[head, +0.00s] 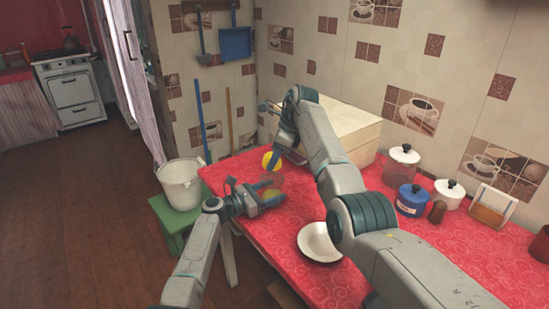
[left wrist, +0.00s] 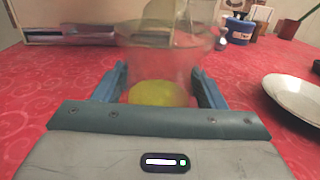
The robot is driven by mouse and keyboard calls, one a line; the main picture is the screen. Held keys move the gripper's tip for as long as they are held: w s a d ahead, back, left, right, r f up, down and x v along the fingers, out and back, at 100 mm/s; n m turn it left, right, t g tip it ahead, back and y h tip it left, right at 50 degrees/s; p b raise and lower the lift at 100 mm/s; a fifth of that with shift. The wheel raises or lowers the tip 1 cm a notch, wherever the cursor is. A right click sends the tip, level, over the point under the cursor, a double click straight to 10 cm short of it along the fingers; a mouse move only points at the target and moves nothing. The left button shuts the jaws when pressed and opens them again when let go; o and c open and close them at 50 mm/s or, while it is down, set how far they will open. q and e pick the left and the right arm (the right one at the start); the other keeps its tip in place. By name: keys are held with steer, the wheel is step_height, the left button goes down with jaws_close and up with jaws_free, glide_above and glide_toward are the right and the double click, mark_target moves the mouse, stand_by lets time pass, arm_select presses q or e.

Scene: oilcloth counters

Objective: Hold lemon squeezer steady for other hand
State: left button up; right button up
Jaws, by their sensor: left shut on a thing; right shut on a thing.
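My left gripper (head: 268,197) is low over the near left end of the red counter. It is shut on the lemon squeezer (left wrist: 165,65), a see-through cup between the two blue fingers in the left wrist view. A yellow-green mass (left wrist: 158,93) shows in its lower part, and it also shows between the fingers in the head view (head: 269,194). My right gripper (head: 273,158) reaches down just beyond and above it, shut on a yellow lemon (head: 269,162). A blurred olive and grey shape (left wrist: 150,32) shows above the squeezer; I cannot tell what it is.
A white plate (head: 320,242) lies on the red counter (head: 325,285), right of my left gripper. White and blue lidded pots (head: 411,200) stand farther right. A large cream box (head: 350,125) stands at the back. A white bucket (head: 180,185) sits on a green stool (head: 172,222) to the left.

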steer(key=shift+f, duration=0.2)
stand_by(0.5)
steer(key=shift+f, duration=0.9)
steer(key=shift+r, duration=0.1)
steer(key=shift+r, duration=0.95)
steer(key=shift+r, duration=0.1)
steer(key=shift+r, duration=1.35)
